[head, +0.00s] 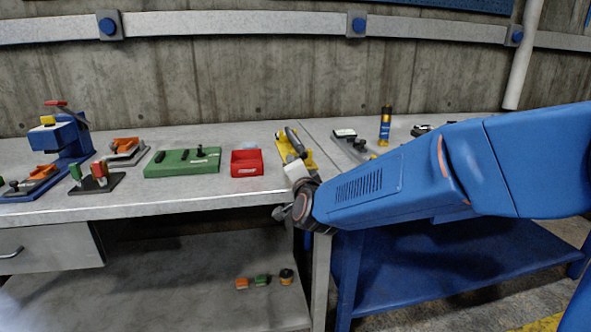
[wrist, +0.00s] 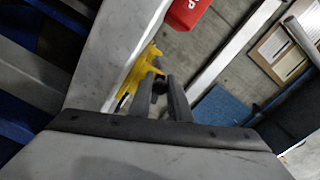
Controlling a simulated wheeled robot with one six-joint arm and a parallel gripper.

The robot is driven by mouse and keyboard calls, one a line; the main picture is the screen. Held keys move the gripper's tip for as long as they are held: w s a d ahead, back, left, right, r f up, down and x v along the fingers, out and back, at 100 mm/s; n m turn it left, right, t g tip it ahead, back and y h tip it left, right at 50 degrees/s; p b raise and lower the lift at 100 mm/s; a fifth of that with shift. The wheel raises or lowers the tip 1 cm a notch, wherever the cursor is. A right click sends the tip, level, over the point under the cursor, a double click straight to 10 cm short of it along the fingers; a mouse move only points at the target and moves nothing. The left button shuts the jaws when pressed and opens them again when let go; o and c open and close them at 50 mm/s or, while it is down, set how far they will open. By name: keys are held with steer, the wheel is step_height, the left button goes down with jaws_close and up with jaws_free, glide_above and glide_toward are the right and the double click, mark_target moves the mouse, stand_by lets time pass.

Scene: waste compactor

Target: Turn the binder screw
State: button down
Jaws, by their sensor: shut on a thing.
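In the head view my wrist and pale gripper body cover the near end of the binder, and the fingertips cannot be made out. How far the screw is turned cannot be told.
A red bin (head: 247,163) stands close left of the binder, with a green block fixture (head: 183,162) farther left. A blue and yellow can (head: 385,126) stands at the right rear. A lower shelf (head: 200,290) holds several small parts.

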step_height(320, 180, up, 2)
steer(key=m, duration=0.5)
steer(key=shift+r+m, duration=0.1)
steer(key=shift+m, duration=0.2)
steer(key=m, duration=0.1)
steer(key=r+m, duration=0.1)
steer(key=m, duration=0.1)
steer(key=shift+w+d+r+m, duration=0.1)
steer(key=shift+d+m, duration=0.1)
steer(key=shift+m, duration=0.1)
steer(key=m, duration=0.2)
steer(key=shift+d+r+m, duration=0.3)
steer(key=shift+r+m, duration=0.1)
steer(key=m, duration=0.1)
steer(key=d+m, duration=0.1)
steer(key=m, duration=0.1)
steer(key=r+m, duration=0.1)
steer(key=shift+w+d+m, duration=0.15)
steer(key=shift+w+m, duration=0.1)
steer(key=shift+m, duration=0.05)
steer(key=shift+w+d+m, duration=0.1)
steer(key=shift+d+m, duration=0.25)
steer(key=shift+m, duration=0.65)
steer(key=shift+w+d+m, duration=0.1)
steer(key=shift+d+m, duration=0.2)
steer(key=shift+m, duration=0.7)
steer(key=c, duration=1.7)
jaws_free()
steer(key=shift+o, duration=0.2)
